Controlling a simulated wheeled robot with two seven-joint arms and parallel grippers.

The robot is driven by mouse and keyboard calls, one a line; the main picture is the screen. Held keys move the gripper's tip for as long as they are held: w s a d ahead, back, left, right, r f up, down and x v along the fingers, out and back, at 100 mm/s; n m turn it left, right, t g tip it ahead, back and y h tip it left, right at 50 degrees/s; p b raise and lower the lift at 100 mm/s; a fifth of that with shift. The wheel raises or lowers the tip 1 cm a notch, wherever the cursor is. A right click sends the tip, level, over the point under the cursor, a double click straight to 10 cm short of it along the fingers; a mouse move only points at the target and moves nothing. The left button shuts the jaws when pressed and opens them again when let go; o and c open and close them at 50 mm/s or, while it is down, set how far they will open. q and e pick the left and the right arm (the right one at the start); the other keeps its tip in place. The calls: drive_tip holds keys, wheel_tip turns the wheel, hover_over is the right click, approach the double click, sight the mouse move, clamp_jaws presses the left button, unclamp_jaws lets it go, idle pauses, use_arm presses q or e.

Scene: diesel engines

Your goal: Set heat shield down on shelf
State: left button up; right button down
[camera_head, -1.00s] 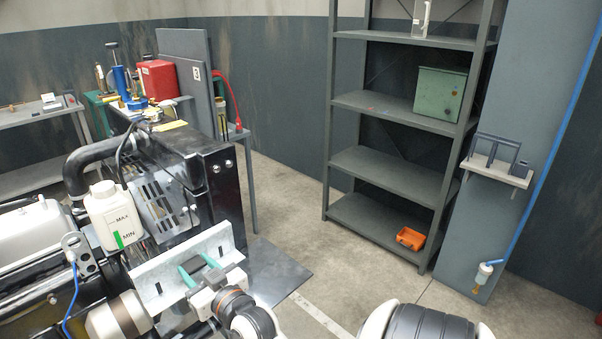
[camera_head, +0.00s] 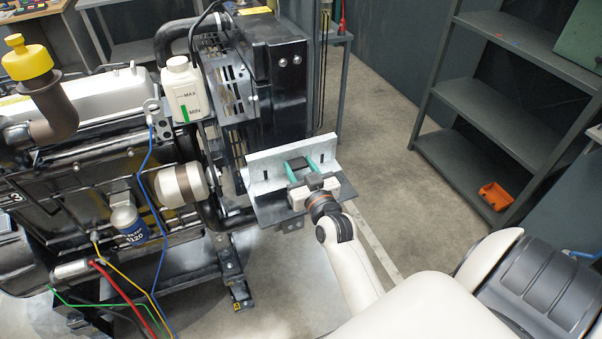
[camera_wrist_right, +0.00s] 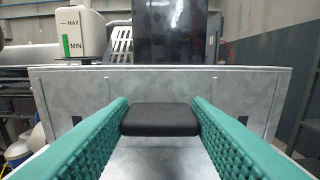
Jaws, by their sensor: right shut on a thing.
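The heat shield is a galvanized, L-shaped sheet metal piece (camera_head: 262,173) with slots and a black grip block. My right gripper (camera_head: 301,166) has its green fingers shut on that block and holds the shield up in front of the engine's black radiator end. In the right wrist view the shield's upright plate (camera_wrist_right: 160,83) spans the picture, with the black block (camera_wrist_right: 160,120) between the two fingers. The grey shelf unit (camera_head: 490,115) stands at the right in the head view, well apart from the shield. My left gripper is out of view.
The diesel engine (camera_head: 90,165) fills the left, with a white coolant bottle (camera_head: 184,92) and loose coloured wires near the shield. An orange bin (camera_head: 496,196) lies on the bottom shelf. A green box (camera_head: 585,38) sits higher up. Open floor (camera_head: 390,165) lies between engine and shelf.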

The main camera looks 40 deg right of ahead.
wheel_tip(320, 180, down, 2)
drive_tip(key=shift+f, duration=0.1)
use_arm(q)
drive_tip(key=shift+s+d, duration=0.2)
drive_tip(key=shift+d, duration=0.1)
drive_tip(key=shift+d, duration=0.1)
use_arm(e)
drive_tip(key=shift+f, duration=0.1)
drive_tip(key=c, duration=0.7)
unclamp_jaws()
drive_tip(key=shift+f, duration=0.1)
drive_tip(key=shift+c, duration=0.2)
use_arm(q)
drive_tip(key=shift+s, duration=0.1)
